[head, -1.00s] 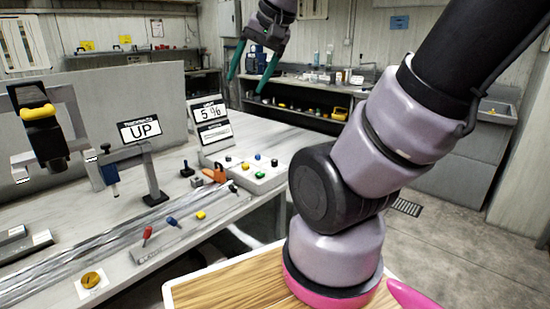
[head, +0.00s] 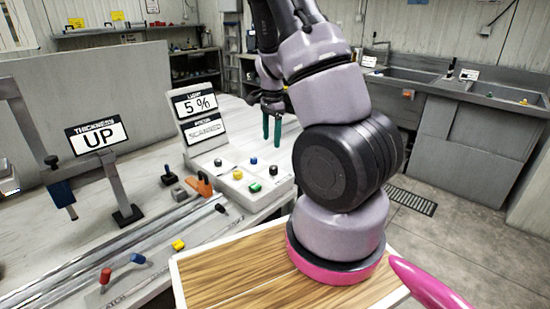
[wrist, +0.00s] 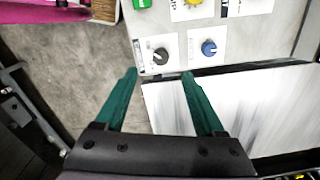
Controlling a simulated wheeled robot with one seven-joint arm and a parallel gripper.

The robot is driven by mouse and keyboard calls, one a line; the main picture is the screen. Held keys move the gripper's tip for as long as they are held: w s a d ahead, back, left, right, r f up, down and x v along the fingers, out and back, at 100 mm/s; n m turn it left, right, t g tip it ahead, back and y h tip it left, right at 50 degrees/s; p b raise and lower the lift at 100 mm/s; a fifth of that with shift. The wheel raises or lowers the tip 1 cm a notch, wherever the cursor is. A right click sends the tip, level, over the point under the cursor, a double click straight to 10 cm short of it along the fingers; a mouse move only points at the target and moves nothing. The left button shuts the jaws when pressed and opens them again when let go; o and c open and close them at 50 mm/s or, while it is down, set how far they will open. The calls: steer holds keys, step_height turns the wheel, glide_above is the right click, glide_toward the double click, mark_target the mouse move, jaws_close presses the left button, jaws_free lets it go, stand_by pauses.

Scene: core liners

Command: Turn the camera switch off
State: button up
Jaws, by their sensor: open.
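A white control panel (head: 228,183) on the bench carries several knobs and buttons. They include a black knob (head: 273,171), a blue knob (head: 253,160), a yellow one (head: 238,174) and a green one (head: 255,187). Their labels are too small to read, so I cannot tell which is the camera switch. My gripper (head: 271,142) is open and empty, with teal fingers pointing down above the panel's back right. In the wrist view a black knob (wrist: 160,56) lies just beyond and between my fingertips (wrist: 158,72). A blue knob (wrist: 209,48) is to its right.
A display reading "5 %" (head: 195,103) stands behind the panel. A "UP" thickness sign (head: 97,138) is at left. My wooden base top is beside the bench.

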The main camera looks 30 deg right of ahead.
mark_target(274, 167)
steer(key=f, duration=0.8)
steer(key=d+f, duration=0.1)
steer(key=f, duration=0.3)
steer(key=shift+w, duration=0.3)
steer(key=shift+r, duration=0.1)
jaws_close()
